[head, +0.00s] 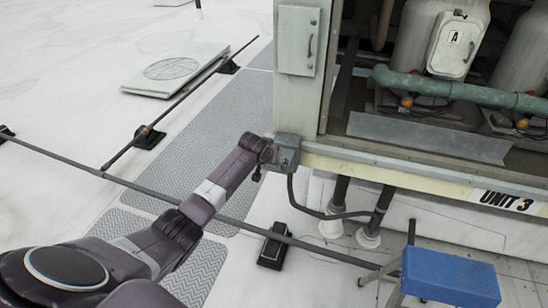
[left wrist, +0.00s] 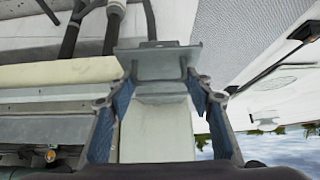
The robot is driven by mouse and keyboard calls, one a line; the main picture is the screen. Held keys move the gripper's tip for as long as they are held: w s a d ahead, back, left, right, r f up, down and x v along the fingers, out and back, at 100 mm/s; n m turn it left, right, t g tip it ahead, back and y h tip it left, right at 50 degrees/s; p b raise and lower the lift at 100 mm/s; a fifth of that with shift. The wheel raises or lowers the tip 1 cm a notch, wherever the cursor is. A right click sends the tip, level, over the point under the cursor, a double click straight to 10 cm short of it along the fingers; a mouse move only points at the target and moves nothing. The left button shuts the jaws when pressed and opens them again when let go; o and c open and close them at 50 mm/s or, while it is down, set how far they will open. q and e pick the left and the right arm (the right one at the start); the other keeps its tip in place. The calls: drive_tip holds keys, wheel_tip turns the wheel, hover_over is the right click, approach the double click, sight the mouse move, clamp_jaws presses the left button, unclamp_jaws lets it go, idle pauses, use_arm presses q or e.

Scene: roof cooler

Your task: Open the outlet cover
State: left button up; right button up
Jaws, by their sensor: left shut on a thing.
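The small grey outlet box (head: 288,148) is fixed low on the corner post of the cooler unit, with a dark cable running down from it. My left gripper (head: 268,155) is at the left side of this box in the head view. In the left wrist view, a grey metal cover plate (left wrist: 158,64) lies between the blue-padded fingers of my left gripper (left wrist: 160,82), which are shut on it at their tips. How far the cover is tilted, and the sockets under it, cannot be made out. My right gripper is not in view.
The cooler post (head: 296,100) carries a closed panel (head: 299,40) above the outlet. A blue step stool (head: 450,278) stands at the lower right. A long dark rail (head: 235,222) runs low across the roof. Grey textured walkway mats (head: 205,135) lie left of the unit.

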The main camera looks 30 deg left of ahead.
use_arm(q)
drive_tip(key=shift+w+a+r+p, duration=0.2)
drive_tip(key=shift+w+r, duration=0.1)
drive_tip(key=shift+r, duration=0.45)
drive_tip(key=shift+w+a+r+p, duration=0.15)
drive_tip(key=shift+w+r, duration=0.1)
drive_tip(key=shift+r, duration=0.65)
drive_tip(key=o, duration=1.4)
drive_tip(key=shift+f, duration=0.2)
drive_tip(key=shift+s+f, duration=0.1)
drive_tip(key=shift+v, duration=0.8)
drive_tip(key=v, duration=1)
drive_tip(key=shift+s, duration=0.2)
